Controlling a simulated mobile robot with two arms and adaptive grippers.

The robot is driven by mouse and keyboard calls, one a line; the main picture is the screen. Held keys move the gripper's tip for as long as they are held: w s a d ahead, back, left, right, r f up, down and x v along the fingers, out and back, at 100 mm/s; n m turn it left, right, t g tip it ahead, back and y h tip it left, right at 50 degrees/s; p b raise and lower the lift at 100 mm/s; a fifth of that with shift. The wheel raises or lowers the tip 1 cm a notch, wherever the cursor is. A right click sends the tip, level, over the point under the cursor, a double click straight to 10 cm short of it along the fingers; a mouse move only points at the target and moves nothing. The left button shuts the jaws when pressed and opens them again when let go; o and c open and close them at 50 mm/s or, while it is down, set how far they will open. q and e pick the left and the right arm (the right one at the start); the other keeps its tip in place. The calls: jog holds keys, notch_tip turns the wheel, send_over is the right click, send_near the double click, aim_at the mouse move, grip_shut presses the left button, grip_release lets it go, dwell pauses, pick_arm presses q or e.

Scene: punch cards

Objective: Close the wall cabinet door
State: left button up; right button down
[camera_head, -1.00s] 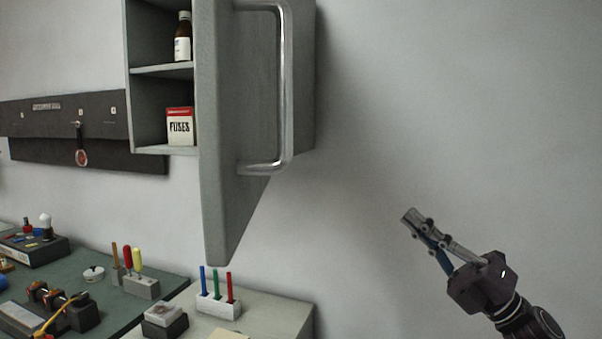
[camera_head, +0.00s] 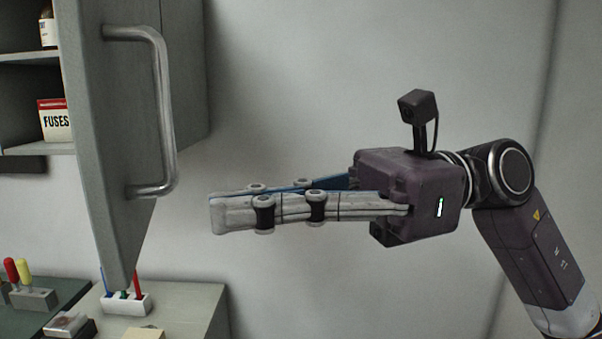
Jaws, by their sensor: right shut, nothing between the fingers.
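The grey wall cabinet door (camera_head: 105,130) stands open, swung out toward me, with a curved metal handle (camera_head: 163,110) on its right-hand face. Behind it on the left, the cabinet shelves (camera_head: 30,100) are exposed, with a red and white fuse box (camera_head: 54,122) and part of a brown bottle (camera_head: 47,30). My right gripper (camera_head: 214,214) is shut and empty. It points left, a little to the right of the door and slightly lower than the handle's bottom end, with a gap between the fingertips and the door. My left gripper is not in view.
Below the door is a bench (camera_head: 185,300) with a white holder (camera_head: 127,303) of coloured pens and, to its left, a block with red and yellow handles (camera_head: 33,298). A small box (camera_head: 70,325) stands in front. The wall right of the cabinet is bare.

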aim_at(120, 224)
jog(key=p+x, duration=0.2)
jog(key=x, duration=0.2)
jog(key=shift+a+r, duration=0.2)
jog(key=shift+a, duration=0.1)
jog(key=shift+s+a+f+p, duration=0.1)
jog(key=shift+a+p, duration=0.05)
jog(key=shift+a, duration=0.2)
jog(key=shift+s+a+f+p, duration=0.1)
jog(key=shift+s+a+p, duration=0.05)
jog(key=shift+a, duration=0.2)
